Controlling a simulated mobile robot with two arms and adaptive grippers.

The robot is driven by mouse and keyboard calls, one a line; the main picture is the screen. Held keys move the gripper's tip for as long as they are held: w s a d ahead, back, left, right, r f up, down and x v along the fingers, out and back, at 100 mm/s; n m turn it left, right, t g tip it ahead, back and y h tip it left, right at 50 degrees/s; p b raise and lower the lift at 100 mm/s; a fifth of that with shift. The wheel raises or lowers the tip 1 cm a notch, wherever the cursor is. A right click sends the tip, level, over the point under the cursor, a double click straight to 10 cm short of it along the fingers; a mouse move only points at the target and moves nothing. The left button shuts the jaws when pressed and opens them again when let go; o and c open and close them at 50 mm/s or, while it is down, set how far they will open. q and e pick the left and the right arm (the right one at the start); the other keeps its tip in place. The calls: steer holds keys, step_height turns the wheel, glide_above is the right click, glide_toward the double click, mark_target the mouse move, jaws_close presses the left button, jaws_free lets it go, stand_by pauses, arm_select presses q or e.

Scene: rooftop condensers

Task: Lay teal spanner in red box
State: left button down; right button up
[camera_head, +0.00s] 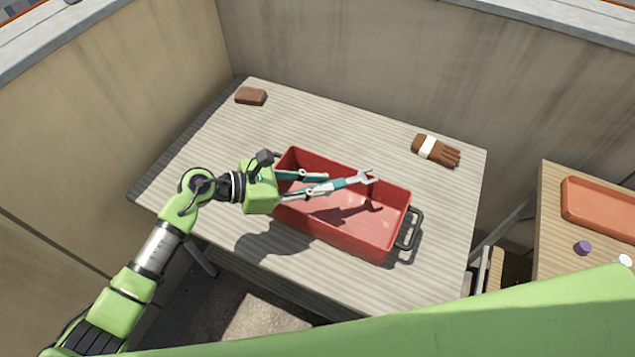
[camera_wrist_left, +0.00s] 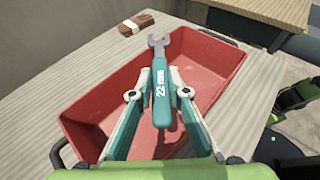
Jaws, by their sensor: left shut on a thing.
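The teal spanner (camera_head: 345,184) has a silver open-ended head and is held above the inside of the red box (camera_head: 363,247). My left gripper (camera_head: 325,182) is shut on its handle; the head points to the right in the head view. In the left wrist view the spanner (camera_wrist_left: 160,90) lies between the two fingers of my left gripper (camera_wrist_left: 158,88), with "22" on its handle and its head pointing away. The red box also shows there (camera_wrist_left: 90,85), under the spanner. A shadow falls on the box floor. My right gripper is not in view.
The box stands on a grey striped table (camera_head: 215,140) and has a dark handle (camera_head: 412,230) at its right end. A wooden table with an orange tray (camera_head: 600,205) stands at right.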

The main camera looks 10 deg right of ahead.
arm_select(q)
steer(key=shift+f+b, duration=0.45)
steer(key=c, duration=1.9)
jaws_free()
steer(key=shift+r, duration=0.1)
steer(key=shift+r+p, duration=0.2)
steer(key=shift+p, duration=0.2)
steer(key=shift+r+p, duration=0.45)
steer(key=shift+p, duration=0.05)
steer(key=b+v, duration=0.2)
steer(key=v, duration=1)
steer(key=shift+f+b, duration=0.1)
steer(key=shift+b, duration=0.3)
